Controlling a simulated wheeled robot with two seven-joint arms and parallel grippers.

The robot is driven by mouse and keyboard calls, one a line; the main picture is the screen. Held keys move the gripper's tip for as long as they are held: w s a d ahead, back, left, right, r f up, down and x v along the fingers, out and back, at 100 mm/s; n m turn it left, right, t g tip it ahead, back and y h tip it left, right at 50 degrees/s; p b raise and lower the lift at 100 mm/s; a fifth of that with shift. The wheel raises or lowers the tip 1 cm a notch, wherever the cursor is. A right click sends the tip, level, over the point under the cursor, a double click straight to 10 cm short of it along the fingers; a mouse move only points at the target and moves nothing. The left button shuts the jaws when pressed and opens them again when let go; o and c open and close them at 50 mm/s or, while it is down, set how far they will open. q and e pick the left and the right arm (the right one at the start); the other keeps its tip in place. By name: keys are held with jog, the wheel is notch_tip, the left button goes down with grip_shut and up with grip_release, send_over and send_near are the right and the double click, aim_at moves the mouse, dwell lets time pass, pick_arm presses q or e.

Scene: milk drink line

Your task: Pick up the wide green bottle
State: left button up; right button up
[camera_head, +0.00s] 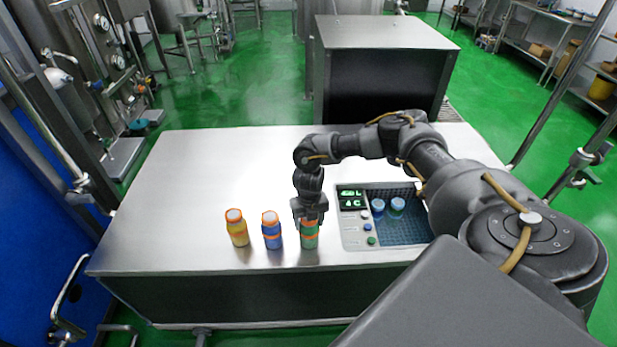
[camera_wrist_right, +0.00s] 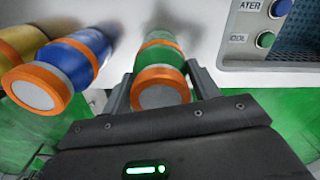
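The green bottle (camera_head: 309,238) with an orange cap stands upright at the front of the steel table, rightmost of three bottles. My right gripper (camera_head: 310,221) is over it, pointing down, and hides part of its top. In the right wrist view the green bottle (camera_wrist_right: 160,55) lies between the two fingers of my right gripper (camera_wrist_right: 160,72), one on each side. Thin gaps seem to show beside the bottle, so the fingers look open around it. My left gripper is not in view.
A blue bottle (camera_head: 271,233) and a yellow bottle (camera_head: 237,230) stand to the left. A control panel (camera_head: 352,225) with a tray holding two blue-topped containers (camera_head: 397,206) is close on the right. The table's (camera_head: 190,180) left and back areas are clear.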

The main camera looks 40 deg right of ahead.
jog(key=c, duration=0.9)
jog(key=shift+w+r+b, duration=0.1)
jog(key=shift+r+b, duration=0.3)
jog(key=shift+r, duration=0.15)
jog(key=s+r, duration=0.8)
jog(key=s, duration=0.1)
jog(key=s+r+b, duration=0.1)
jog(key=s+r, duration=0.3)
jog(key=s, duration=0.1)
jog(key=shift+s+a, duration=0.1)
jog(key=shift+a, duration=0.05)
